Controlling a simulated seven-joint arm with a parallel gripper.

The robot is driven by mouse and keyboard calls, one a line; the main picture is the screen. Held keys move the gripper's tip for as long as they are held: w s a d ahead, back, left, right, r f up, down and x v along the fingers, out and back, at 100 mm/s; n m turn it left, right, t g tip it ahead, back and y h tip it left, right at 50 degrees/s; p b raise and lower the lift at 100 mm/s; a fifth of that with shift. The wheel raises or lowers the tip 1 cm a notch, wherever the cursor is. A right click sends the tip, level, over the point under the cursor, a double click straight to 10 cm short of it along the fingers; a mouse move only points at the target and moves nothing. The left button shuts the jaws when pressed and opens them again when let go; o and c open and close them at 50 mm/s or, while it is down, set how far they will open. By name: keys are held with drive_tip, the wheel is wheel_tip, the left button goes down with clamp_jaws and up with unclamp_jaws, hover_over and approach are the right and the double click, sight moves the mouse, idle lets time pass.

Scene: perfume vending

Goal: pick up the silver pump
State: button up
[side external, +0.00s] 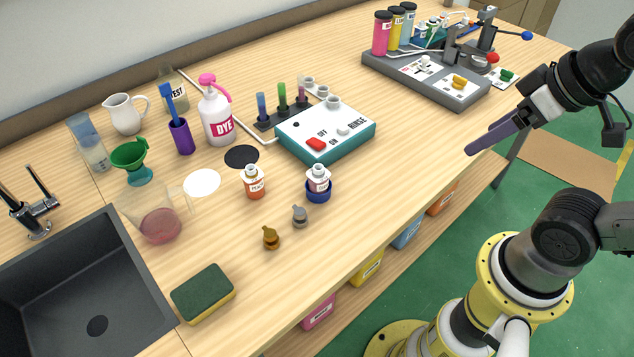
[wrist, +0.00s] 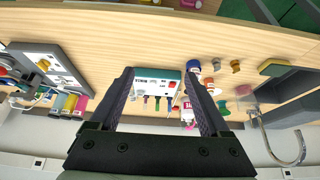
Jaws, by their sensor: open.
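The silver pump (side external: 300,216) is a small grey nozzle piece standing on the wooden counter near its front edge, in front of the blue-based bottle (side external: 319,184). The similar gold pump (side external: 271,238) stands to its left. In the wrist view the silver pump (wrist: 214,65) is small, just right of the right finger's tip, with the gold pump (wrist: 236,66) further right. My gripper (side external: 473,151) is in the air at the right, well away from the silver pump. Its two dark fingers (wrist: 160,74) are spread, with nothing held between them.
An orange-labelled bottle (side external: 254,183) stands behind the pumps. The teal-and-white rinse box (side external: 325,131) is behind and to the right. A sponge (side external: 203,293) and the sink (side external: 80,290) lie to the left. The counter to the right of the silver pump is clear.

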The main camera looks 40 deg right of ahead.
drive_tip(key=shift+c, duration=0.6)
